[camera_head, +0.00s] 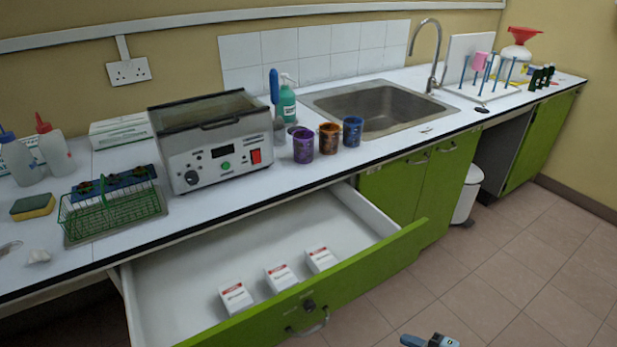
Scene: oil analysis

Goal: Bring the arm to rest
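Part of a blue and grey gripper (430,341), which looks like my right one, shows at the bottom edge, right of the middle. It is over the floor, in front of the open drawer and apart from it. Most of it is cut off, so its fingers and anything in them cannot be made out. My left gripper is not in view. The green-fronted drawer (372,277) stands pulled out under the counter. Three small white boxes with red print, a left one (236,297), a middle one (281,278) and a right one (321,260), lie in it.
On the counter stand a grey lab device (215,150), a green wire rack (110,212), a yellow sponge (33,207), purple, orange and blue cups (303,146), a sink (385,112) and a peg rack (490,88). The tiled floor (530,270) at right is clear.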

